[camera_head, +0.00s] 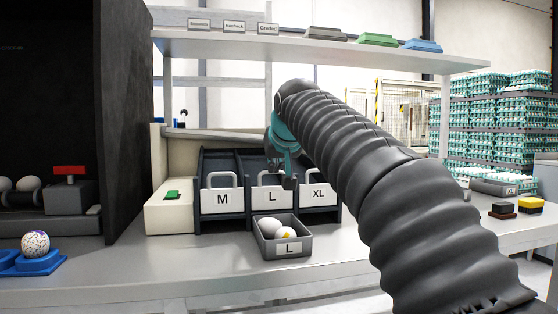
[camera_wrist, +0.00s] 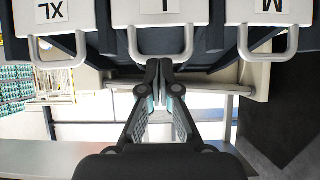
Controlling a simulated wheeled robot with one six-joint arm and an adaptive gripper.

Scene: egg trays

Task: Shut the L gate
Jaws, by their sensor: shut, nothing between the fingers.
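The L gate (camera_head: 262,197) is a white panel with a handle on top, between the M gate (camera_head: 222,207) and the XL gate (camera_head: 318,204). In the wrist view, which is upside down, the L gate (camera_wrist: 160,12) is at the top centre with its handle (camera_wrist: 134,50) around the fingertips. My gripper (camera_head: 288,183) is shut and empty in front of the L gate's upper part. In the wrist view my gripper (camera_wrist: 165,66) overlaps the middle of the handle bar. I cannot tell whether it touches it.
A grey L tray (camera_head: 266,246) with white eggs stands on the table in front of the gates. A white box (camera_head: 169,216) with a green button stands left of them. A shelf (camera_head: 220,44) hangs above. Table room is free left of the tray.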

